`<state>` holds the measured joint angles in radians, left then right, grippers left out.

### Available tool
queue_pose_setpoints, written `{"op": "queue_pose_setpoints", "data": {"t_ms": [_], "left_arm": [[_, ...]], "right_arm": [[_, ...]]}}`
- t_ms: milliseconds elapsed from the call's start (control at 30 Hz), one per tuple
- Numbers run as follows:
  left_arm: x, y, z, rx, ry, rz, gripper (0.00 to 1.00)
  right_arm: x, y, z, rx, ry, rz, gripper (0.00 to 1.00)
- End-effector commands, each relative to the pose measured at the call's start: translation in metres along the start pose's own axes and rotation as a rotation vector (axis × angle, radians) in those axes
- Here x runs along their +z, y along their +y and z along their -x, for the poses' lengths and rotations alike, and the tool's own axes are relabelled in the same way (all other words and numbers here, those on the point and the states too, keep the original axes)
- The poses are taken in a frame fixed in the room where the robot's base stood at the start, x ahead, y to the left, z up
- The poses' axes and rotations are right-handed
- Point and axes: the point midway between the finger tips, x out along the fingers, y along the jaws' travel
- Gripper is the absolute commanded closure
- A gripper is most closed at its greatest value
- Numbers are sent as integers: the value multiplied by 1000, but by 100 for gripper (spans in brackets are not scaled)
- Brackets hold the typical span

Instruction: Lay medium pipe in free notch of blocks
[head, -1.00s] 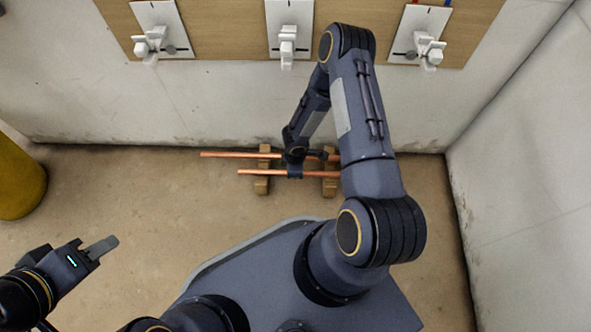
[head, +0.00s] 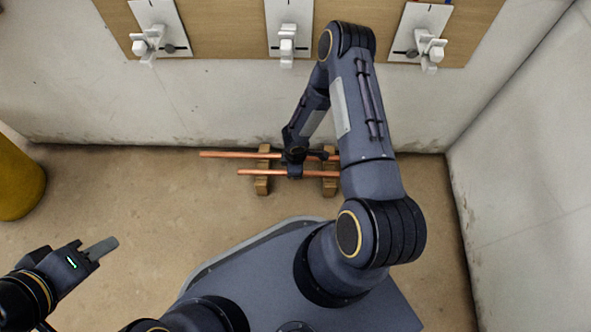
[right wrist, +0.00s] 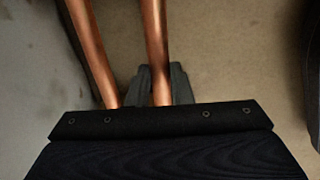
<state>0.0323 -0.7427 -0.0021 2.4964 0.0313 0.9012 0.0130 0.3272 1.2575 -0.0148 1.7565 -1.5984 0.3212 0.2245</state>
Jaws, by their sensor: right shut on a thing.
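Two copper pipes run left to right across two brown notched blocks, the left block (head: 262,186) and the right block (head: 329,188). The rear pipe (head: 228,155) reaches further left. The front pipe (head: 262,172), apparently the medium one, has its left end just past the left block. My right gripper (head: 295,172) is over the front pipe between the blocks. In the right wrist view its fingers (right wrist: 160,82) are shut on this pipe (right wrist: 155,40), with the other pipe (right wrist: 92,50) alongside. My arm hides the pipes' right ends. I cannot tell whether the front pipe is seated in a notch. My left gripper (head: 103,247) is away at lower left, its jaw gap not visible.
A wooden board (head: 225,30) with several white brackets (head: 287,45) is on the back wall. A yellow cylinder (head: 18,185) stands at the left edge. A wall (head: 530,150) closes the right side. The floor left of the blocks is clear.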

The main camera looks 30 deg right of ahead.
Motion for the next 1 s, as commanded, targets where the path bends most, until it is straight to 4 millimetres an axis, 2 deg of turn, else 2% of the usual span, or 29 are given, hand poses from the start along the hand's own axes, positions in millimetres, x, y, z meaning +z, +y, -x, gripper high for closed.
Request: {"op": "queue_pose_setpoints", "data": {"t_ms": [867, 900, 1000], "left_arm": [[1, -1, -2, 0, 0, 0, 64], [1, -1, -2, 0, 0, 0, 64], [1, -1, -2, 0, 0, 0, 64]], "right_arm": [[0, 0, -10, 0, 1, 0, 100], [0, 0, -10, 1, 1, 0, 77], [0, 0, -10, 1, 1, 0, 64]]}}
